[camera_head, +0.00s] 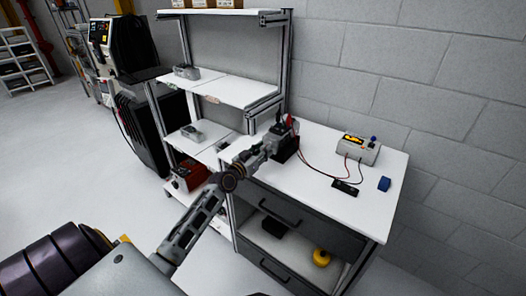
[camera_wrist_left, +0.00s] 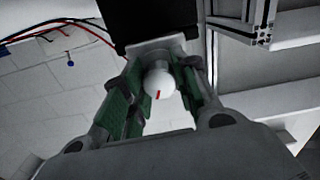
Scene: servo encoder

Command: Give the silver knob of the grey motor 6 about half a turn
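The silver knob (camera_wrist_left: 159,80), pale and round with a short red mark on its face, sits on a grey plate (camera_wrist_left: 154,48) in front of a dark motor body (camera_wrist_left: 150,18). My left gripper (camera_wrist_left: 157,85) has its green-padded fingers on either side of the knob, and a gap shows beside it. In the head view the left gripper (camera_head: 270,146) reaches the dark motor (camera_head: 287,152) at the table's left end. The knob is hidden there by the gripper. My right gripper is not in view.
The white table (camera_head: 335,205) carries a meter box (camera_head: 358,149) with leads, a small black part (camera_head: 345,187) and a blue block (camera_head: 384,184). A shelf rack (camera_head: 235,90) stands behind left. The table's front right is clear.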

